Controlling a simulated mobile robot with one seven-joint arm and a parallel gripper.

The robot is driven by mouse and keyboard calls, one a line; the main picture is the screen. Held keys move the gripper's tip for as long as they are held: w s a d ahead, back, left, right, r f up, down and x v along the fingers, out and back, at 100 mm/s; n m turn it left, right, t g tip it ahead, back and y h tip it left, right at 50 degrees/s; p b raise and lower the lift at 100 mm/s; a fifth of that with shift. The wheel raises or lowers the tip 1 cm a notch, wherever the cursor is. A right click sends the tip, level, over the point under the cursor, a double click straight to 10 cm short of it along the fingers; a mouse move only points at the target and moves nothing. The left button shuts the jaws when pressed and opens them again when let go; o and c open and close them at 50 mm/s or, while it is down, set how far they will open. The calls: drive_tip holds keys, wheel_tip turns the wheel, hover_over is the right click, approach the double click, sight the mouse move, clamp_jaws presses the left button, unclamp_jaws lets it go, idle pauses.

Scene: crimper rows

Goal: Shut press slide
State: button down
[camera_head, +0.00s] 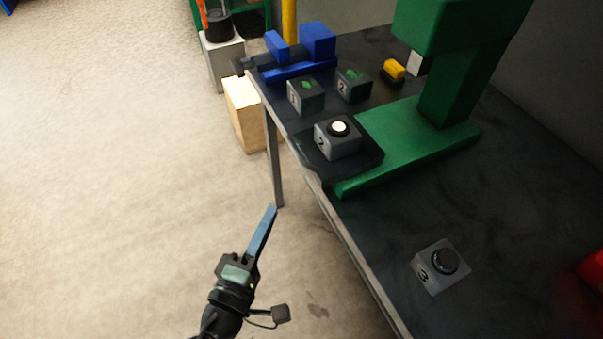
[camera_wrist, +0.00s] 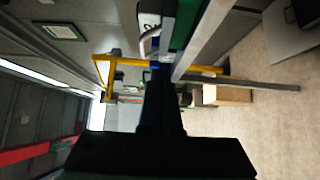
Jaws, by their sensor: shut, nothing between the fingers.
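The green press (camera_head: 440,80) stands on the dark workbench. Its dark slide plate (camera_head: 367,162) sticks out at the left of the green base, reaching the bench's front edge. A grey block (camera_head: 337,142) with a white round top sits on the slide. My gripper (camera_head: 273,211) is shut and empty, its blue fingers pointing up the picture, over the floor in front of the bench and apart from the slide. In the wrist view my gripper (camera_wrist: 160,75) is dark, and a curved silver bar (camera_wrist: 150,40) shows near its fingers; I cannot tell what the bar belongs to.
A grey block marked 3 (camera_head: 436,265) stands on the near bench. Two dark blocks with green tops, one here (camera_head: 306,94) and one here (camera_head: 353,84), stand beyond the slide near a blue vise (camera_head: 300,62). A wooden box (camera_head: 245,112) is on the floor. Floor at left is clear.

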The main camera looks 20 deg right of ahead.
sight(310, 165)
drive_tip(key=shift+w+d+p, duration=0.35)
drive_tip(key=shift+w+d, duration=0.6)
drive_tip(key=shift+d, duration=0.6)
drive_tip(key=shift+w+d+p, duration=0.35)
drive_tip(key=shift+w+d, duration=0.6)
drive_tip(key=shift+d, duration=0.55)
drive_tip(key=shift+w+d+p, duration=0.35)
drive_tip(key=shift+w+d, duration=0.6)
drive_tip(key=shift+d, duration=0.6)
